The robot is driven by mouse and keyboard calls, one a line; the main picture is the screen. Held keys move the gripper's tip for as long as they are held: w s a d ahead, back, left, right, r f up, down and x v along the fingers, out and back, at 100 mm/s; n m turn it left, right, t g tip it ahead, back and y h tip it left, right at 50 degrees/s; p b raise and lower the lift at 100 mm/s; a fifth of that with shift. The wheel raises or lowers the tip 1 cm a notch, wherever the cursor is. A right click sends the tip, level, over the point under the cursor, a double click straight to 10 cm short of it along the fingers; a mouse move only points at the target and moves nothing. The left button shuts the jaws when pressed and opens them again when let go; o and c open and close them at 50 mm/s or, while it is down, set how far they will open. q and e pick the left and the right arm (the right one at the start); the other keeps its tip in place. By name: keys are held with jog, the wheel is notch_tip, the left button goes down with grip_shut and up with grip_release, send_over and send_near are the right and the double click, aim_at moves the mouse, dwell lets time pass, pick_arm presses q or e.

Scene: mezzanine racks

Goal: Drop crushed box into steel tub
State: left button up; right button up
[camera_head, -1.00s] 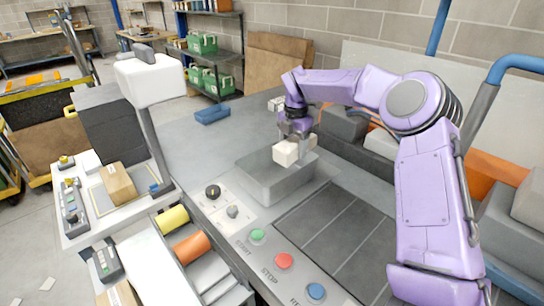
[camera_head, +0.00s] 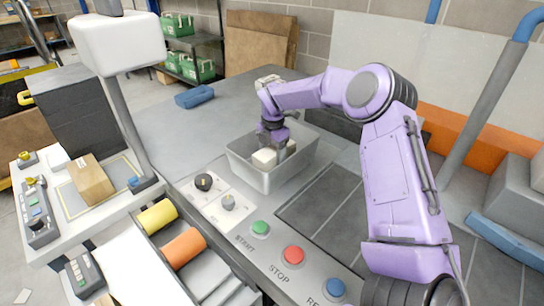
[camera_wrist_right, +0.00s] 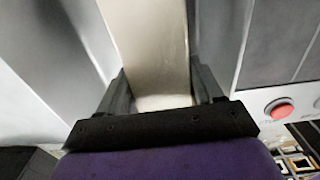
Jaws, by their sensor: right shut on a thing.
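The crushed box (camera_head: 264,158) is a small cream-white block held by my right gripper (camera_head: 276,146), low inside the mouth of the steel tub. In the right wrist view the box (camera_wrist_right: 155,50) runs as a pale strip between the two dark fingers of my right gripper (camera_wrist_right: 165,95). The steel tub (camera_head: 258,179) is a grey open rectangular bin on the grey worktop. Whether the box touches the tub floor is hidden by the near wall. My left gripper is out of view.
A brown carton (camera_head: 91,182) sits on the left stand. Green (camera_head: 260,228), red (camera_head: 293,254) and blue (camera_head: 335,288) buttons line the front panel. Yellow (camera_head: 159,216) and orange (camera_head: 184,247) rollers are at front left. A blue item (camera_head: 194,97) lies on the worktop behind.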

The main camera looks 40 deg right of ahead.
notch_tip(320, 180, down, 3)
jog(key=shift+a+p, duration=0.1)
jog(key=shift+p, duration=0.25)
jog(key=shift+f, duration=0.3)
jog(key=shift+f+b, duration=0.2)
jog(key=shift+b, duration=0.15)
jog(key=shift+f+b, duration=0.45)
jog(key=shift+b, duration=0.05)
jog(key=o, duration=1.5)
jog(key=shift+c, duration=0.2)
jog(key=shift+r, duration=0.1)
